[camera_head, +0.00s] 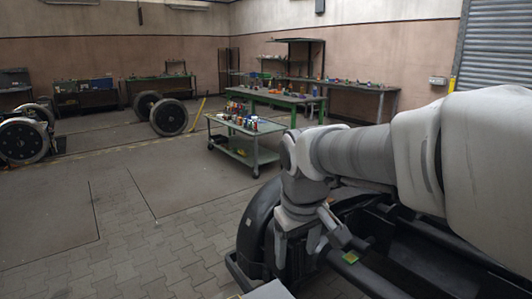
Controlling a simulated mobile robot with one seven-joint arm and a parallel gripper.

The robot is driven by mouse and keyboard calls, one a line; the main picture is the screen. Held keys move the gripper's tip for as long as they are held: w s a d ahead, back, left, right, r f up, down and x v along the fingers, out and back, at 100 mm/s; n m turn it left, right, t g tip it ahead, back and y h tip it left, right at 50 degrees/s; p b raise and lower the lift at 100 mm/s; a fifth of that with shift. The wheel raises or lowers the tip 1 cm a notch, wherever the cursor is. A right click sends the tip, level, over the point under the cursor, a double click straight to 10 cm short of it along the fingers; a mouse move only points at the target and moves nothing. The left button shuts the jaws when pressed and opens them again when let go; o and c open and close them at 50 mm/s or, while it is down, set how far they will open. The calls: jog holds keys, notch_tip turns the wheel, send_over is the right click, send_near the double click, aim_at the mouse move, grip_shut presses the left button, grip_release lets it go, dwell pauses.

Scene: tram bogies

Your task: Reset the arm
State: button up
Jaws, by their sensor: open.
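My arm reaches in from the right edge, bends at a joint near the middle of the view and points down. My gripper (298,248) hangs at its end, close over the dark bogie (395,272) at the lower right. Its fingers look apart, with nothing seen between them. The arm hides part of the bogie, and I cannot tell whether the fingers touch it. A small yellow-green piece (350,257) lies on the bogie just right of the gripper.
A green wheeled cart (243,150) with many small items stands beyond the gripper. Green workbenches (275,97) stand behind it. Wheelsets (168,117) are at the left and back. The paved floor (130,215) at the left front is clear. A roller shutter (500,50) is at the right.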

jog(key=s+d+m+t, duration=0.3)
jog(key=s+d+m, duration=0.35)
jog(key=s, duration=0.85)
notch_tip(320, 180, up, 13)
jog(key=d+n+p, duration=0.1)
jog(key=p, duration=1.2)
jog(key=shift+d, duration=0.4)
jog(key=shift+f, duration=0.15)
jog(key=c, duration=0.3)
jog(key=shift+d, duration=0.15)
